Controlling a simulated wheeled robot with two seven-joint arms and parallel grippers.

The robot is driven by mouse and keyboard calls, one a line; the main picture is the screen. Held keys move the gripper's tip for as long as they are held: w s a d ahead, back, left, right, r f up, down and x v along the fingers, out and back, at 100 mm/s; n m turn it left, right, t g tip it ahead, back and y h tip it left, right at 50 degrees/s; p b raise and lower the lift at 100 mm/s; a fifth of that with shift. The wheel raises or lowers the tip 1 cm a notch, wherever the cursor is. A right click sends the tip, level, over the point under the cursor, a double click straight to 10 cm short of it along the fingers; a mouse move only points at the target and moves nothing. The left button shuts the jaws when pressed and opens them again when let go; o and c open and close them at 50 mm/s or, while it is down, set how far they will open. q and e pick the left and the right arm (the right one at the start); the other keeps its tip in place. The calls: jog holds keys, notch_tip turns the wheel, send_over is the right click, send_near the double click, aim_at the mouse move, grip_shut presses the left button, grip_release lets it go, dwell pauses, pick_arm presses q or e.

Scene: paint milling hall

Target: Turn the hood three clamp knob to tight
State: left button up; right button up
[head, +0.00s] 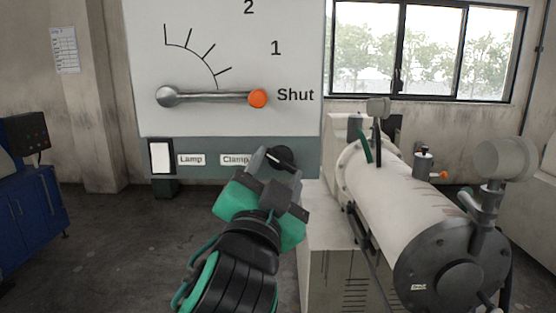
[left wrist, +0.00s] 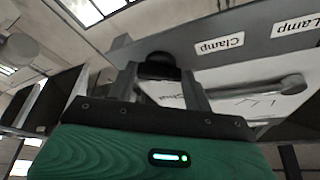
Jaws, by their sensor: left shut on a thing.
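The black clamp knob (head: 283,154) sits on the grey lower strip of the hood panel, right of the "Clamp" label (head: 235,160). My left gripper (head: 277,164) reaches up to it and is shut on it. In the left wrist view the knob (left wrist: 160,66) shows between the two grey fingers (left wrist: 160,84), with the "Clamp" label beside it. The fingers hide part of the knob, and I cannot tell its exact turn. My right gripper is not in view.
Above the strip, a lever with an orange end (head: 258,98) points at "Shut". A white switch (head: 161,156) is beside the "Lamp" label. A large horizontal mill drum (head: 400,200) stands close on the right. A blue cabinet (head: 35,205) is at far left. Floor left of my arm is clear.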

pick_arm(q)
jog(key=m+g+p, duration=0.1)
jog(key=m+p, duration=0.1)
jog(key=m+h+p, duration=0.1)
jog(key=m+p, duration=0.1)
jog(key=m, duration=0.1)
jog(key=r+m+g+h+p, duration=0.1)
jog(key=m+p, duration=0.1)
jog(key=p, duration=0.1)
jog(key=shift+a+r+m+g, duration=0.1)
jog(key=shift+a+m+g, duration=0.2)
jog(key=shift+m, duration=0.1)
jog(key=shift+m+g+p, duration=0.3)
jog(key=shift+m+p, duration=0.4)
jog(key=shift+m, duration=0.2)
jog(key=shift+m+g+p, duration=0.3)
jog(key=shift+m+g, duration=0.3)
jog(key=shift+m, duration=0.8)
jog(key=o, duration=1)
jog(key=shift+d, duration=0.1)
jog(key=shift+s, duration=0.1)
